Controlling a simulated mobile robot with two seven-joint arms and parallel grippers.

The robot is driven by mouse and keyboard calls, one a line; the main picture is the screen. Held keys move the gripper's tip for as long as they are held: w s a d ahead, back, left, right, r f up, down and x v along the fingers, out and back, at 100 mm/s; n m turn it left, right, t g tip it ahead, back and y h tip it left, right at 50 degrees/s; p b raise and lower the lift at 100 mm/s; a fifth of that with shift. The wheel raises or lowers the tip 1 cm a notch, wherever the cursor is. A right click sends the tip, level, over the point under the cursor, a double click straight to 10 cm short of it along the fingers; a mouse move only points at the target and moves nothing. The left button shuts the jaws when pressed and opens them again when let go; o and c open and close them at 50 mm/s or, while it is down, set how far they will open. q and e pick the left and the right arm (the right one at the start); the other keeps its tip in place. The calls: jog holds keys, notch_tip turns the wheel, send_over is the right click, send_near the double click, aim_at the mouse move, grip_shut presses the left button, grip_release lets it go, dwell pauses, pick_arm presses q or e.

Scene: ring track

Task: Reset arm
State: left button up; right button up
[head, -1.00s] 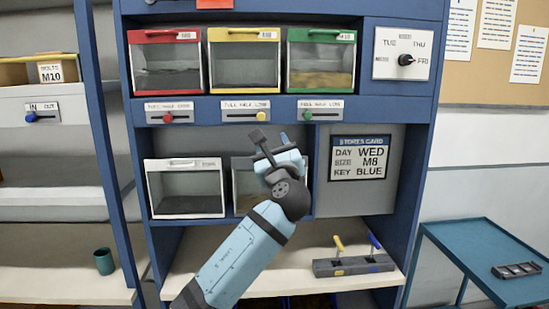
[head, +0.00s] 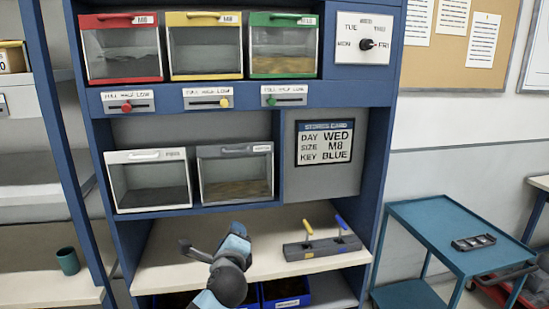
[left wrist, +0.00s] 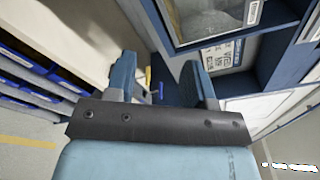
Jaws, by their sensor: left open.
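My left gripper (head: 212,243) is low in front of the wooden counter (head: 180,235) of the blue cabinet, with its dark finger to the left and a blue part to the right. In the left wrist view, its two fingers (left wrist: 163,72) stand apart with nothing held between them. A yellow-handled key and a blue-handled key (left wrist: 160,86) show beyond the gap. In the head view, the yellow key (head: 308,228) and blue key (head: 341,223) stand in a dark block (head: 322,249) on the counter, right of the gripper and apart from it. My right gripper is not in view.
Above are red (head: 122,54), yellow (head: 205,50) and green (head: 287,50) bins with sliders below, and a day dial (head: 366,44). A card (head: 325,143) reads WED, M8, BLUE. Blue bins (head: 285,291) sit under the counter. A blue cart (head: 440,225) stands right.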

pick_arm(q)
jog(key=s+a+f+n+g+h, duration=0.25)
jog(key=s+f+n, duration=0.35)
jog(key=s+f, duration=0.7)
jog(key=s+a+f+n+g+h, duration=0.25)
jog(key=s+f+n, duration=0.45)
jog(key=s+f, duration=0.5)
jog(key=s+a+f+n, duration=0.1)
jog(key=s+f+n, duration=0.2)
jog(key=s, duration=0.3)
jog(key=s+a+f+n+g, duration=0.1)
jog(key=s+a+f+n, duration=0.1)
jog(key=s+f+n, duration=0.2)
jog(key=shift+s+a+f+p, duration=0.3)
jog(key=shift+s+p, duration=0.15)
jog(key=shift+s, duration=0.6)
